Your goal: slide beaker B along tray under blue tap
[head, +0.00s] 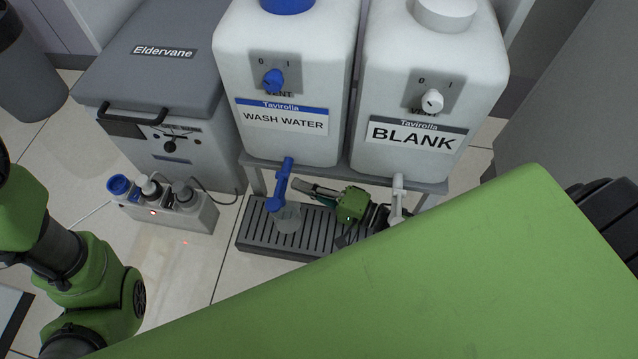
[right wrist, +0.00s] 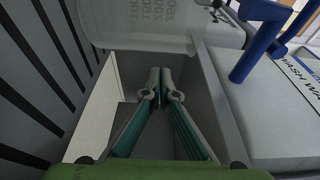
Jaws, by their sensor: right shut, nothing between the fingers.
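A clear beaker (head: 288,219) stands on the slotted grey tray (head: 262,238). I cannot read a letter on it. The blue tap (head: 279,187) overlaps the beaker's rim in the head view, with its lower end at the rim's left side. My right gripper (head: 302,187) is shut and empty, its fingers pointing left, just behind the beaker. In the right wrist view, its closed fingertips (right wrist: 159,82) are close to the beaker (right wrist: 150,22), whose graduations show; I cannot tell if they touch. The blue tap (right wrist: 258,45) is at the upper right there. My left gripper is out of view.
The WASH WATER container (head: 283,95) and BLANK container (head: 431,90) stand on a grey rack (head: 345,172) above the tray. A white tap (head: 398,190) hangs at the right. A bottle holder (head: 180,218) and the Eldervane box (head: 150,75) are left. My green arm covers the tray's right end.

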